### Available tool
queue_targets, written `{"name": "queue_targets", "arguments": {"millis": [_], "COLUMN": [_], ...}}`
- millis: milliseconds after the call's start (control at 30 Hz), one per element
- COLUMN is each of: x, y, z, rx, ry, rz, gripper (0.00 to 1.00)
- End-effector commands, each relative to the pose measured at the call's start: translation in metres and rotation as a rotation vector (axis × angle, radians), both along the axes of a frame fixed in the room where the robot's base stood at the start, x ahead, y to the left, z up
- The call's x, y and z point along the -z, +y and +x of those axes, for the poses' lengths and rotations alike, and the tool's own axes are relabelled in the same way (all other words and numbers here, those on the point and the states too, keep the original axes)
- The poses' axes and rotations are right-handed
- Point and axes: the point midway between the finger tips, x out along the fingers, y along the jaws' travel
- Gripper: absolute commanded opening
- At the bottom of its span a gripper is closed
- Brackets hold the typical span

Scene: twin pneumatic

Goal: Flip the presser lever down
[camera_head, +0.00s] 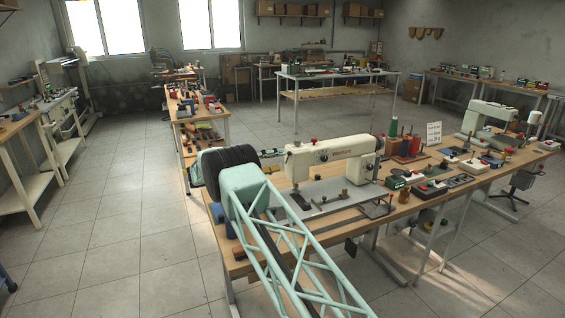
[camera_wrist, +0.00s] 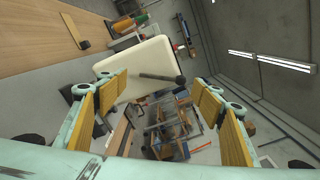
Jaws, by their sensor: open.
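The cream sewing machine (camera_head: 335,150) stands on the near bench in the head view. Its cream head end (camera_wrist: 135,65) fills the upper middle of the wrist view, tilted in the picture. A dark rod with a rounded end, apparently the presser lever (camera_wrist: 160,78), sticks out from that head end. My gripper (camera_wrist: 160,84) is open, with a yellow-padded finger on each side of the picture. The rod appears between the two fingers with nothing gripped. I cannot tell how far it is from the fingertips. In the head view I cannot make out the lever or my fingers.
The near bench (camera_head: 235,262) also carries thread spools (camera_head: 393,128), small boxes and a white sign (camera_head: 433,133) to the right of the machine. A second cream machine (camera_head: 490,112) stands at the bench's far right. The tiled floor on the left is open.

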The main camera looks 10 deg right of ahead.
Motion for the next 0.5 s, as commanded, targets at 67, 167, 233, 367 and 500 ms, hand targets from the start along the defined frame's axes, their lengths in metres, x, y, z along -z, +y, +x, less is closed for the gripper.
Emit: {"name": "queue_targets", "arguments": {"millis": [67,167,233,367,500], "x": [0.0,0.0,0.0,0.0,0.0], "y": [-0.009,-0.017,-0.021,-0.026,-0.027], "z": [0.002,0.004,0.005,0.006,0.007], "rx": [0.001,0.0,0.0,0.0,-0.001], "ry": [0.0,0.0,0.0,0.0,0.0], "rz": [0.0,0.0,0.0,0.0,0.0], "gripper": [0.61,0.61,0.61,0.61,0.61]}}
